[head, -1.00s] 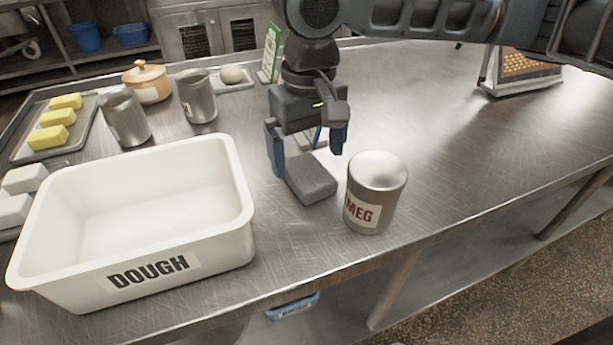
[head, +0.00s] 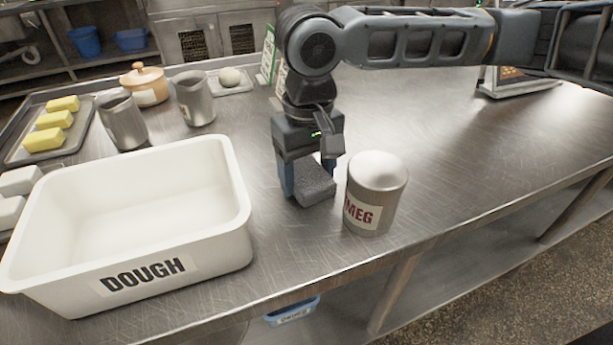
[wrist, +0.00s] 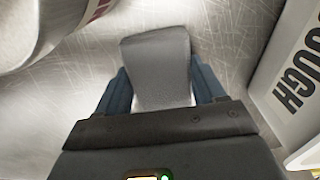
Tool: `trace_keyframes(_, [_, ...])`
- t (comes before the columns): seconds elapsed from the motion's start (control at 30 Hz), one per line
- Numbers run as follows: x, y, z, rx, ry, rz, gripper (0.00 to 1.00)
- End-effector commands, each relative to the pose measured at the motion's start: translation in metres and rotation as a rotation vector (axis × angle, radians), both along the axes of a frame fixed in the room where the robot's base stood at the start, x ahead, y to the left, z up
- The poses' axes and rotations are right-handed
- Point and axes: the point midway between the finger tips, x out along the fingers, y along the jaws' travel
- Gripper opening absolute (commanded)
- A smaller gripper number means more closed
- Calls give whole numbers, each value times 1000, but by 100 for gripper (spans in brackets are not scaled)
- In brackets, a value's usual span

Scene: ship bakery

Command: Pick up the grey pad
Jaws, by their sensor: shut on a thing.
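The grey pad (head: 316,184) is a small dark grey block between the white dough tub and the metal nutmeg tin. My gripper (head: 303,183) points down over it with a finger on either side. In the wrist view the pad (wrist: 158,62) sits between the two blue fingers of my gripper (wrist: 160,88), which is shut on it. The pad's rear part is hidden by the gripper body. I cannot tell whether the pad touches the counter.
A white tub (head: 190,265) marked DOUGH stands close on the left. A metal tin (head: 377,190) with a label ending in MEG stands close on the right. Metal jugs (head: 194,98), a lidded pot (head: 145,85) and a butter tray (head: 80,130) are further back.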

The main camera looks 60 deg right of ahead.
Motion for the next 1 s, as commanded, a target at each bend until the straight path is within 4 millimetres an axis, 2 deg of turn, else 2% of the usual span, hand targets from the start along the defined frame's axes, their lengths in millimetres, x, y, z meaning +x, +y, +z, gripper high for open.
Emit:
trace_keyframes(0.03, [0,0,0,0,0,0,58])
trace_keyframes(0.23, [0,0,0,0,0,0,40])
trace_keyframes(0.43, [0,0,1,0,0,0,39])
trace_keyframes(0.53, [0,0,7,0,-1,0,39])
trace_keyframes(1.0, [0,0,87,-1,-2,1,39])
